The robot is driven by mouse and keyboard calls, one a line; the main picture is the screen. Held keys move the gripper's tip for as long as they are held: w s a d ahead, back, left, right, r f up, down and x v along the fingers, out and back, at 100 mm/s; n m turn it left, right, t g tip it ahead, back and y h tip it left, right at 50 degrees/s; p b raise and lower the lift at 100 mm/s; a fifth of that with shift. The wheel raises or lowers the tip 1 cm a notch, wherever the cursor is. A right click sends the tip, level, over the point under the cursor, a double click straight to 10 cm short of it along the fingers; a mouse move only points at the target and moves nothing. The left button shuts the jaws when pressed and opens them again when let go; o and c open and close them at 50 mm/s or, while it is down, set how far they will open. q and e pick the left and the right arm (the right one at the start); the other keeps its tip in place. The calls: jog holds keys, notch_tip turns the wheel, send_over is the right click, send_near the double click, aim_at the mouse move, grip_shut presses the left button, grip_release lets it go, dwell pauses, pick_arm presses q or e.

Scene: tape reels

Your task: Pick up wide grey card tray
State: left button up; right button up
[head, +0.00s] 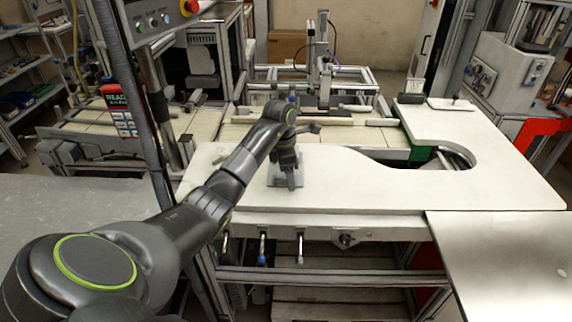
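A small light-grey flat piece (272,180), which looks like the grey card tray, lies on the white worktop near its front left. My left gripper (291,183) points down right over it. The gripper and wrist hide much of the piece, so I cannot tell whether the fingers touch it or are shut on it. My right gripper is not in view.
The white worktop (400,190) has a rounded cut-out at its right and is mostly clear. A flat light piece (450,104) with a small upright part lies at the back right, beside a dark item (410,98). A metal surface (500,250) adjoins at the front right.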

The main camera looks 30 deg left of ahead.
pick_arm(q)
jog(key=c, duration=1.1)
jog(key=shift+r, duration=0.15)
jog(key=shift+c, duration=0.2)
